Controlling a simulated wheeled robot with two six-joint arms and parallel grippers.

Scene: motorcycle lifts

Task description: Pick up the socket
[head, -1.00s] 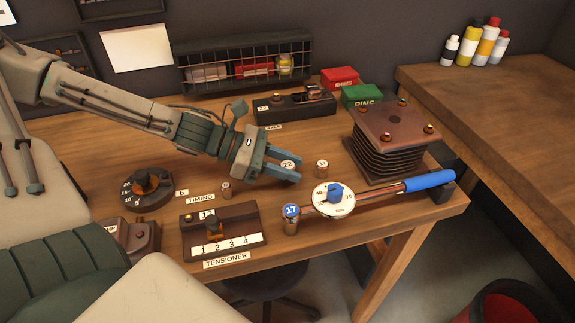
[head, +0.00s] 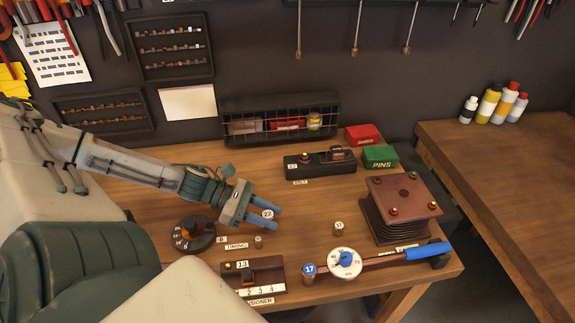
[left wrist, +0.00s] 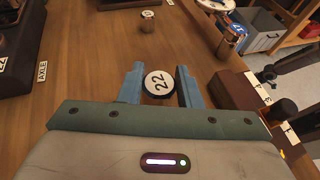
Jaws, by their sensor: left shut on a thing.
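A socket with a round white cap marked 22 (head: 267,213) is between the fingertips of my left gripper (head: 264,218). The gripper is shut on it, above the wooden workbench. In the left wrist view the white 22 cap (left wrist: 158,83) sits between the two blue fingers (left wrist: 160,86); the cap hides the socket's body. Two small sockets stand on the bench, one (head: 338,229) right of the gripper and one (head: 258,241) just below it in the picture. A blue-capped socket marked 17 (head: 308,271) is at the torque wrench's left end. My right gripper is out of view.
The torque wrench (head: 384,260) lies along the front right, by a bolted plate stack (head: 403,192). A tensioner block (head: 265,270) and a timing dial (head: 193,235) stand in front. The axle block (head: 320,162) and red (head: 365,135) and green (head: 380,157) boxes stand behind.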

